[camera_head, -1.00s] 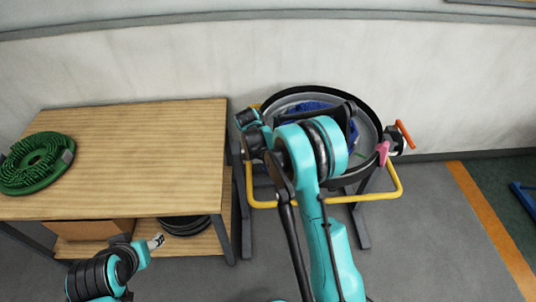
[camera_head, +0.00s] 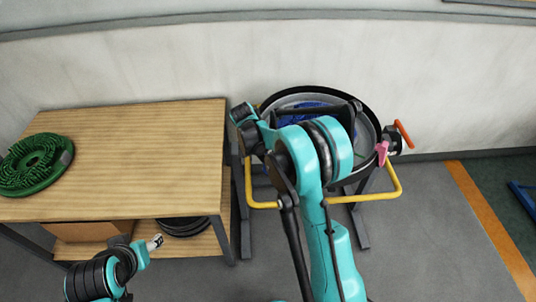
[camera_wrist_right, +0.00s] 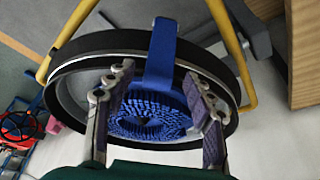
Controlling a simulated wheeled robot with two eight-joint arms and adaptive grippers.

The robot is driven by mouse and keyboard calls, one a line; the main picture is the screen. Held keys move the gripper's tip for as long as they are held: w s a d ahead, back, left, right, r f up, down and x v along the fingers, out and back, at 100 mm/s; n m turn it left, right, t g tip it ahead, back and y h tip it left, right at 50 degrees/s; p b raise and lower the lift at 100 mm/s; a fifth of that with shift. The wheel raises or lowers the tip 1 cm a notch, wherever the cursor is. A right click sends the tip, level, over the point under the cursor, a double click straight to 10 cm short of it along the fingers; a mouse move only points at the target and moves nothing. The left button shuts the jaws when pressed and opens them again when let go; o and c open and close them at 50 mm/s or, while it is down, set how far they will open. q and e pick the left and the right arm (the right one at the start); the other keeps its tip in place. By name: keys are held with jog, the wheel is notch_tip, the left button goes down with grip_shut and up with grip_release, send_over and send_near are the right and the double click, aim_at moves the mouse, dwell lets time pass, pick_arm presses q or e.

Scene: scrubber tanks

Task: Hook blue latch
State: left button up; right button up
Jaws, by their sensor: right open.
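The blue latch (camera_wrist_right: 160,55) shows in the right wrist view as an upright blue strap crossing the near-black rim of a round tank (camera_wrist_right: 70,72). My right gripper (camera_wrist_right: 156,80) is open, with one finger on each side of the blue latch and its lower end. I cannot tell whether the fingers touch it. A round blue bristled brush (camera_wrist_right: 150,118) lies inside the tank beyond the fingers. In the head view my right arm covers part of the tank (camera_head: 372,108) and hides the gripper tips. My left gripper (camera_head: 155,242) is low at the left, its jaws too small to judge.
A yellow tube frame (camera_head: 398,182) surrounds the tank. A red-orange handle (camera_head: 404,133) and a pink piece (camera_head: 382,152) sit at its right side.

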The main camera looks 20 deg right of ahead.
jog(key=v, duration=0.9)
jog(key=shift+s+r, duration=0.1)
jog(key=s+a+r+n+t+y+b, duration=0.1)
jog(key=s+r+n+t, duration=0.3)
jog(key=s, duration=0.6)
jog(key=s+a+r+n+g+y+b, duration=0.15)
jog(key=s+n, duration=0.35)
jog(key=s, duration=0.5)
jog(key=s+f+n+t+y, duration=0.1)
jog(key=s+f+n+t, duration=0.2)
jog(key=s, duration=0.4)
jog(key=shift+s+a+f+n, duration=0.15)
jog(key=shift+a+f+n, duration=0.25)
jog(key=shift+n, duration=0.2)
jog(key=shift+y, duration=0.25)
